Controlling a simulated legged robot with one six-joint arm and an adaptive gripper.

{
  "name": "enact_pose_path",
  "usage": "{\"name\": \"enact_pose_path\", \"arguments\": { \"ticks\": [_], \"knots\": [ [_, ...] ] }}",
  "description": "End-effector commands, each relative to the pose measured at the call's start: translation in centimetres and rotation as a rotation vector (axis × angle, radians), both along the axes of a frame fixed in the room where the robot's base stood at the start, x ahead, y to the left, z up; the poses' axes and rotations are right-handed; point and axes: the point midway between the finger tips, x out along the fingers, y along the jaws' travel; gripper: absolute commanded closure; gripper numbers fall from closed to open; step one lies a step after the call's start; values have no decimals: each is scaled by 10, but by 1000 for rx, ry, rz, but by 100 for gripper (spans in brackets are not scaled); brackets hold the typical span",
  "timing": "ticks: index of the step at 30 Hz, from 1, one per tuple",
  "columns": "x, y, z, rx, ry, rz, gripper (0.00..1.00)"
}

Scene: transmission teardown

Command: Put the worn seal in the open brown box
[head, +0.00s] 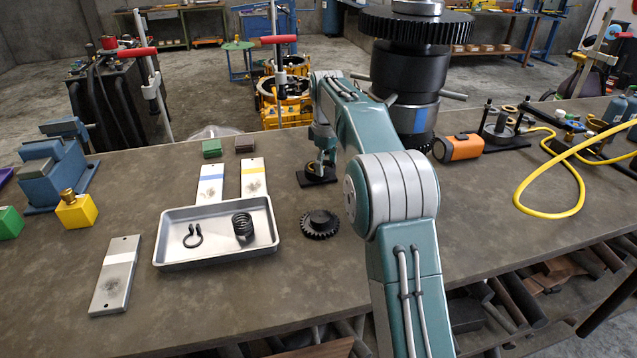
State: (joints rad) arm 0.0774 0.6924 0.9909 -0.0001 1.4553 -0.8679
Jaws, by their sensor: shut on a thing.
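My gripper (322,160) points down at the back middle of the bench, over a small black plate (304,180). It is shut on a small dark ring-shaped part with a brownish edge (312,170), which looks like the worn seal. The fingers partly hide this part, and I cannot tell whether it still touches the plate. A small dark brown box (245,144) stands to the left of my gripper, at the back edge of the bench. Its inside is too small to make out.
A green box (211,149) stands left of the brown box. White plates with blue (210,186) and yellow (254,180) bands lie in front. A metal tray (172,256) holds a clip and a spring. A black gear (320,224) lies nearby. A tall geared shaft (405,75) stands right.

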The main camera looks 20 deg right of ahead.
Motion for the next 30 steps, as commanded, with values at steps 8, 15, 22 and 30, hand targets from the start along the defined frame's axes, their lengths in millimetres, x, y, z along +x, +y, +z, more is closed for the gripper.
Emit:
{"name": "enact_pose_path", "arguments": {
  "ticks": [8, 15, 22, 30],
  "knots": [
    [0, 0, -50, 1, 4, 0, 60],
    [0, 0, -74, 0, 4, 0, 60],
    [0, 0, -95, 0, 0, 0, 60],
    [0, 0, -96, 0, 1, 0, 5]
  ]
}}
